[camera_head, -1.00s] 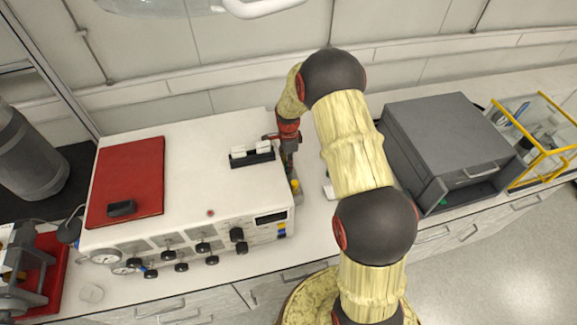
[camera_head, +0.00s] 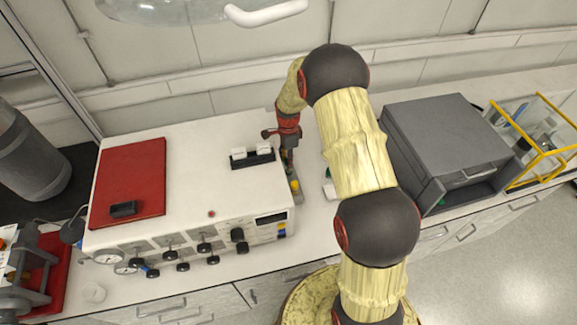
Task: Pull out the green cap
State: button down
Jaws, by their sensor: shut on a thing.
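My gripper (camera_head: 289,161) points down at the right side of the white reactor unit (camera_head: 200,185), behind its front right corner. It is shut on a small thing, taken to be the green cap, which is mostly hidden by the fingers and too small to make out. Just below the fingers, a narrow grey fitting with a yellow cap (camera_head: 295,185) runs along the unit's right side. I cannot tell whether the held cap still touches the fitting.
A black holder (camera_head: 252,163) with white pieces sits on the unit beside my gripper. A red mat (camera_head: 130,180) lies on top at left. A grey box (camera_head: 440,135) and a yellow-framed rack (camera_head: 545,150) stand right. A white handle (camera_head: 265,13) hangs above.

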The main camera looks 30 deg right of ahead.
jog(key=shift+r+p, duration=0.65)
jog(key=shift+r, duration=0.8)
